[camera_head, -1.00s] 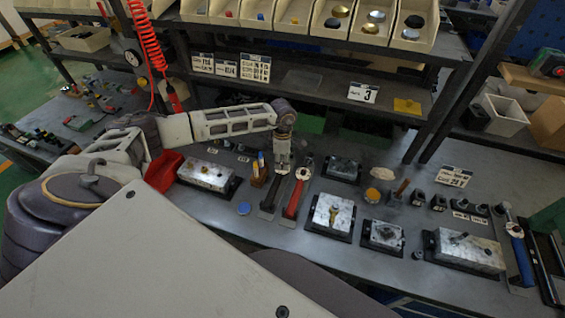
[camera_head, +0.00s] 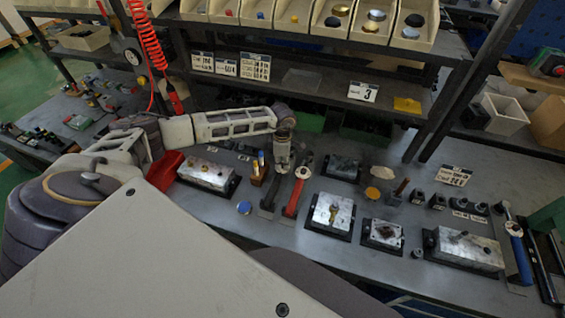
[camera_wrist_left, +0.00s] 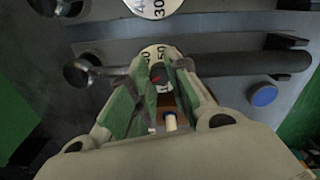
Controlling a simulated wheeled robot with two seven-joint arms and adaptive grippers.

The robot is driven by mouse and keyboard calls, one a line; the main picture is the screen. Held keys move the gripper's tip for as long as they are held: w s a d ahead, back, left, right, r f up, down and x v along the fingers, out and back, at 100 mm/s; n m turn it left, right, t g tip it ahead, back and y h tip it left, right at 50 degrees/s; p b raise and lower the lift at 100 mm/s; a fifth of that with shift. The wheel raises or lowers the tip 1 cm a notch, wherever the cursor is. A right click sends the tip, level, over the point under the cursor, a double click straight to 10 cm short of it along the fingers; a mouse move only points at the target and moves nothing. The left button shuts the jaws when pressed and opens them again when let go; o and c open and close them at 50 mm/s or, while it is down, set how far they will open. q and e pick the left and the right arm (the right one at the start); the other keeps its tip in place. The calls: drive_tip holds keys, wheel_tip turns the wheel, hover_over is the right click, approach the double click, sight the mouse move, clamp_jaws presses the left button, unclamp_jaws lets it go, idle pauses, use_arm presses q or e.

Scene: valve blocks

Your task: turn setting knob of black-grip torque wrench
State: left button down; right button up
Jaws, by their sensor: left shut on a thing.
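The black-grip torque wrench (camera_head: 268,205) lies on the bench in the head view, its upper part hidden by my left gripper (camera_head: 281,171). In the left wrist view its black grip (camera_wrist_left: 255,63) points right and its round metal head (camera_wrist_left: 80,72) is at the left. A white numbered dial with a red mark, the setting knob (camera_wrist_left: 158,56), sits between them. My left gripper (camera_wrist_left: 160,84) has its green-padded fingers closed around the near side of this knob. The fingers hide part of it. My right gripper is out of view.
A red-grip torque wrench (camera_head: 296,194) lies just right of the black-grip one. A wooden holder with upright tools (camera_head: 260,172) and a blue disc (camera_head: 244,208) are close on the left. Metal valve blocks (camera_head: 332,212) stand to the right.

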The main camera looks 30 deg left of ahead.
use_arm(q)
drive_tip(key=shift+f+m+b, duration=0.1)
drive_tip(key=shift+m+b, duration=1.1)
drive_tip(key=shift+b, duration=0.05)
drive_tip(key=shift+m+b, duration=0.75)
drive_tip(key=shift+m, duration=0.15)
drive_tip(key=c, duration=1.6)
unclamp_jaws()
wheel_tip(320, 180, up, 12)
